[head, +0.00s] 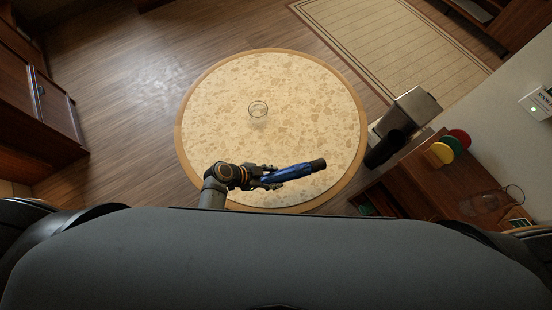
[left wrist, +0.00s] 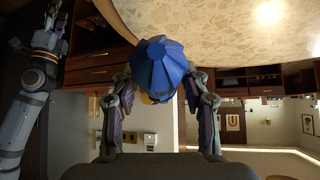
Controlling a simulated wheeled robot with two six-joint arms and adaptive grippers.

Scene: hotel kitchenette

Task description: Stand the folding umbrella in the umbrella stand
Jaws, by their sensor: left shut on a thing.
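The folding umbrella (head: 287,174) is blue with a dark end, and my left gripper (head: 268,179) is shut on it. It is held over the near edge of the round table, lying slantwise in the head view with its dark end to the right. In the left wrist view the umbrella (left wrist: 159,70) shows its pleated blue end between the two fingers. A small clear round vessel with a thin rim (head: 258,108) stands on the table beyond the gripper; I cannot tell whether it is the umbrella stand. My other arm shows at the left wrist view's left edge, its gripper (left wrist: 52,18) partly cut off.
The round table (head: 215,100) has a speckled top, otherwise clear. A grey box-like thing (head: 413,105) stands right of it. A wooden cabinet (head: 455,185) with coloured discs (head: 442,152) is at the right. Drawers (head: 40,95) stand at the left. A striped rug (head: 390,40) lies beyond.

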